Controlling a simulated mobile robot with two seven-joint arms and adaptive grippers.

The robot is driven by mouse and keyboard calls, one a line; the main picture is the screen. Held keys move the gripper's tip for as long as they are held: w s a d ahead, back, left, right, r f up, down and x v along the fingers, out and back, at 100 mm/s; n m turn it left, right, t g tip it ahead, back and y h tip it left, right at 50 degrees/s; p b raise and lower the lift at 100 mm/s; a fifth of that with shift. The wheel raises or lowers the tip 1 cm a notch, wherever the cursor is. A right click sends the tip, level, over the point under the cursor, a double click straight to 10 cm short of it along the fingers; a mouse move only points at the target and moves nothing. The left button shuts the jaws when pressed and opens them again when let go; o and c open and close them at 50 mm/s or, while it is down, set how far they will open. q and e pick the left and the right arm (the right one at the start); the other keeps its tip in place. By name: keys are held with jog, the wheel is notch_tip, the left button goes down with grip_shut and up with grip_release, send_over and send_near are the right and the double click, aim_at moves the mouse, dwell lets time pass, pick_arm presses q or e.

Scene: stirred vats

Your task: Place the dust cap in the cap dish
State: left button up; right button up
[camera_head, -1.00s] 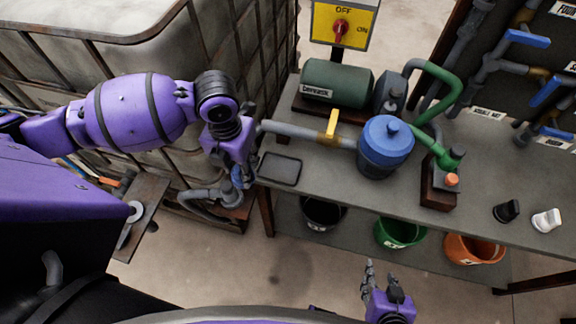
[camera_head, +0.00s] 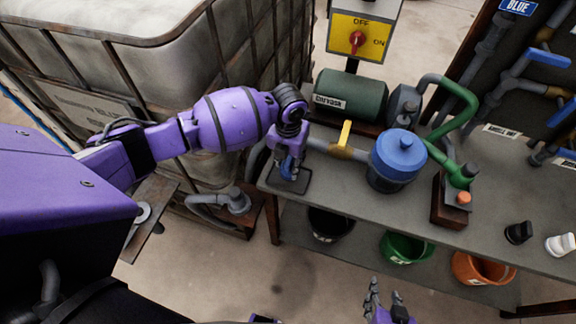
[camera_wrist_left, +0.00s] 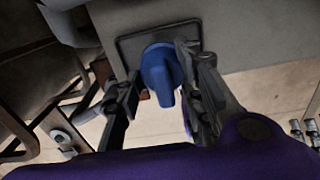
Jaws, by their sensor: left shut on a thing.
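The blue dust cap (camera_wrist_left: 160,68) is between the fingers of my left gripper (camera_wrist_left: 158,80) in the left wrist view. In the head view the left gripper (camera_head: 288,172) reaches down over the cap dish, shut on the cap (camera_head: 289,168). The cap dish is a shallow dark rectangular tray (camera_head: 304,183) at the left end of the bench. It lies behind the cap in the left wrist view (camera_wrist_left: 132,43). I cannot tell whether the cap touches it. My right gripper (camera_head: 385,302) is at the bottom edge, empty, its fingers apart.
A pipe with a yellow-handled valve (camera_head: 344,135) and a blue-lidded vat (camera_head: 397,160) stand right of the dish. A green motor (camera_head: 350,95) is behind. Black and white knobs (camera_head: 518,232) are at the right. Buckets (camera_head: 405,247) stand below the bench. A large caged tank (camera_head: 150,70) is at left.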

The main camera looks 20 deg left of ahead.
aim_at(288, 168)
pick_arm(q)
jog(key=shift+f, duration=1.4)
jog(key=shift+f, duration=0.15)
jog(key=o, duration=1.1)
